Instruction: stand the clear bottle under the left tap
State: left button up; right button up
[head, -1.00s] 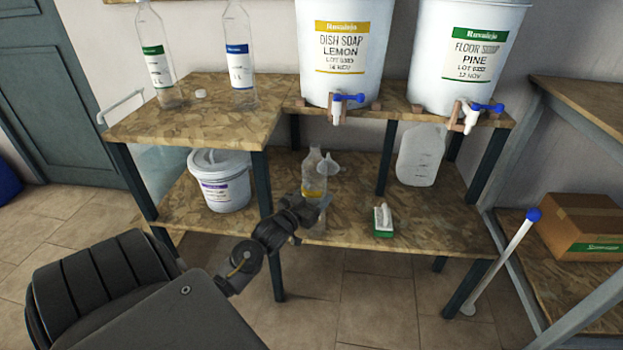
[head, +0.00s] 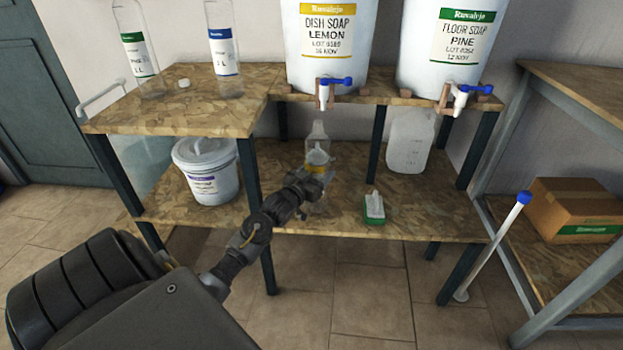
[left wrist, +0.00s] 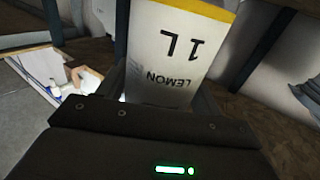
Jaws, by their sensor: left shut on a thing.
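The clear bottle (head: 318,132) with a yellow-topped label stands roughly upright over the lower shelf, a little left of the left tap (head: 325,93) and well below it. My left gripper (head: 314,180) is shut on this bottle. In the left wrist view, the bottle's label (left wrist: 175,50), reading LEMON 1 L, fills the space between the fingers. My gripper hides the bottle's lower part, so I cannot tell whether its base touches the shelf. The left tap is on the white dish soap lemon drum (head: 323,65). My right gripper is out of view.
Dark table legs (head: 255,215) flank the lower shelf (head: 440,215). Two bottles stand on the upper left top.

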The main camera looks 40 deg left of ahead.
pick_arm(q)
jog(key=shift+w+a, duration=0.2)
jog(key=shift+w, duration=1.15)
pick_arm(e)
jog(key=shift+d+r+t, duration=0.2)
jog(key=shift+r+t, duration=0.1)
pick_arm(q)
jog(key=shift+p, duration=0.6)
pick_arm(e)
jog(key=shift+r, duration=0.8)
pick_arm(q)
jog(key=shift+f, duration=0.5)
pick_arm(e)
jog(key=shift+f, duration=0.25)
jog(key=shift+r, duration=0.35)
pick_arm(q)
jog(key=o, duration=0.8)
jog(key=shift+c, duration=0.2)
jog(key=o, duration=0.5)
